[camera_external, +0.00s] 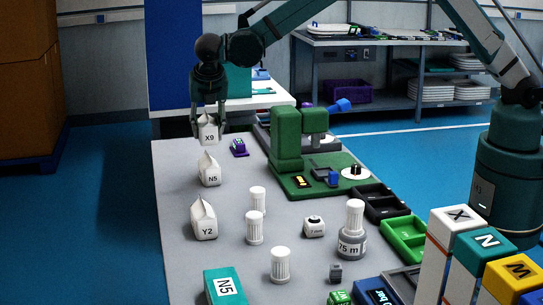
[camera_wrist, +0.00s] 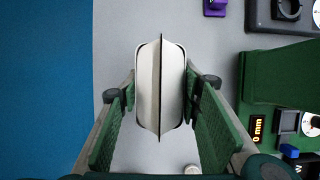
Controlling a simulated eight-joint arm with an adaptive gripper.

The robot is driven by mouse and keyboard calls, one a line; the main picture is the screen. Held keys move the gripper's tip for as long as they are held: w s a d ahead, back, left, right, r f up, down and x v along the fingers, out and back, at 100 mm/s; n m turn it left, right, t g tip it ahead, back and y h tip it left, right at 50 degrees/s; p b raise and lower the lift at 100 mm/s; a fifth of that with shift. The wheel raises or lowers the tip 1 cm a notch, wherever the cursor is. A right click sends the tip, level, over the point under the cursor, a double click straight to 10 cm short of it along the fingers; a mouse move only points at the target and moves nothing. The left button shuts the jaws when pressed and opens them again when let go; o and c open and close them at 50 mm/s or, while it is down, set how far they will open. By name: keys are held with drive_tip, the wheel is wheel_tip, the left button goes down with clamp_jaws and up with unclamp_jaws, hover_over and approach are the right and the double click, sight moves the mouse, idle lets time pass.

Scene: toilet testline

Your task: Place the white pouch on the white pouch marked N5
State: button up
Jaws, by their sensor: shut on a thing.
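My gripper (camera_external: 208,118) is shut on a white pouch marked X9 (camera_external: 209,134) near the far left edge of the table. In the wrist view the held pouch (camera_wrist: 160,85) sits between the two green fingers, its top seam running up the picture. The white pouch marked N5 (camera_external: 209,172) stands on the table, nearer the camera than the held pouch and just below it in the external view. In the wrist view the N5 pouch cannot be made out. Whether the held pouch touches the table is hard to tell.
A white pouch marked Y2 (camera_external: 204,220) stands nearer the camera. White-capped jars (camera_external: 254,228) stand to its right. A green machine (camera_external: 287,150) and a small purple item (camera_external: 239,148) are right of the gripper.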

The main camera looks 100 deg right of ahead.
sight(209, 126)
drive_tip(key=shift+f, duration=1.7)
drive_tip(key=shift+f, duration=1.9)
drive_tip(key=shift+f, duration=0.1)
drive_tip(key=o, duration=0.8)
drive_tip(key=shift+o, duration=0.6)
drive_tip(key=v, duration=1.2)
